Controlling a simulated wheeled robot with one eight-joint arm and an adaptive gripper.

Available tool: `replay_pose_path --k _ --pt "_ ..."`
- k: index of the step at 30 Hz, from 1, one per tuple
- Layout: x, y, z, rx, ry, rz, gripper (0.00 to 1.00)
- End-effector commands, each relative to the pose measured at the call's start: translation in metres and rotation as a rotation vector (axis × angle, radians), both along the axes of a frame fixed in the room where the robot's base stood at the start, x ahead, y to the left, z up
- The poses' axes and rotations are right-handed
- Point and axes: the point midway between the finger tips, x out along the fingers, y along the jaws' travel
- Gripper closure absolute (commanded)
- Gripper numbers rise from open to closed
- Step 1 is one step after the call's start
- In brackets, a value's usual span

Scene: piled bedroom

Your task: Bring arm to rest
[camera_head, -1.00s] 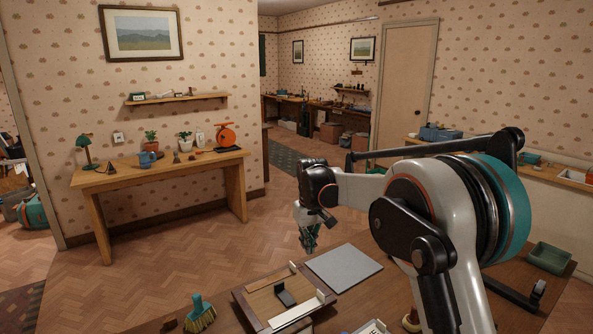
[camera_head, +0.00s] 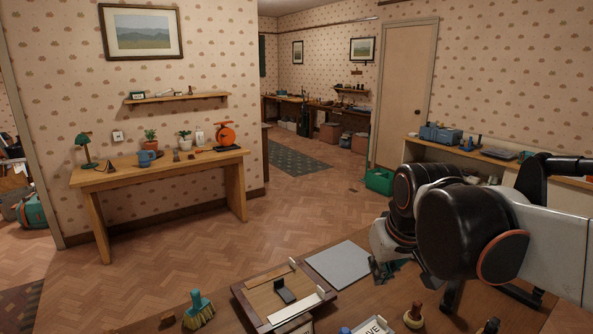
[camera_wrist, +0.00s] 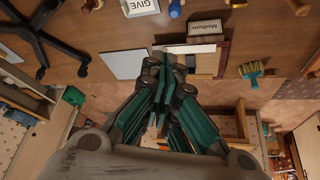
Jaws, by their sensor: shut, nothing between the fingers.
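My arm is folded back at the right of the head view, with its large dark joint close to the camera. My gripper (camera_head: 382,270) hangs below the wrist, partly hidden by my arm, above the right part of the near table (camera_head: 385,300). In the wrist view, my gripper (camera_wrist: 162,98) shows its green fingers drawn together, shut and empty. It does not visibly hold or touch anything.
On the near table lie a wooden tray (camera_head: 245,300) with a dark block (camera_head: 285,295), a grey sheet (camera_head: 340,264), a brush (camera_head: 199,310) and a wood-handled stamp (camera_head: 414,315). A green container (camera_head: 379,181) stands on the floor behind. Open floor lies left.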

Motion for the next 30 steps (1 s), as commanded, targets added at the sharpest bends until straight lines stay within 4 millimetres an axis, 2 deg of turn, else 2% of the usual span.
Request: replay_pose_path --k 1,9,15,20,30 --pt "-0.018 -0.005 -0.006 0.004 -0.014 -0.014 1.00" --pt "-0.094 -0.025 -0.038 0.027 -0.096 -0.087 1.00" --pt "-0.131 -0.034 -0.065 0.041 -0.144 -0.126 1.00" --pt "-0.143 -0.036 -0.075 0.045 -0.160 -0.141 1.00" --pt "-0.144 -0.037 -0.076 0.046 -0.162 -0.142 1.00"
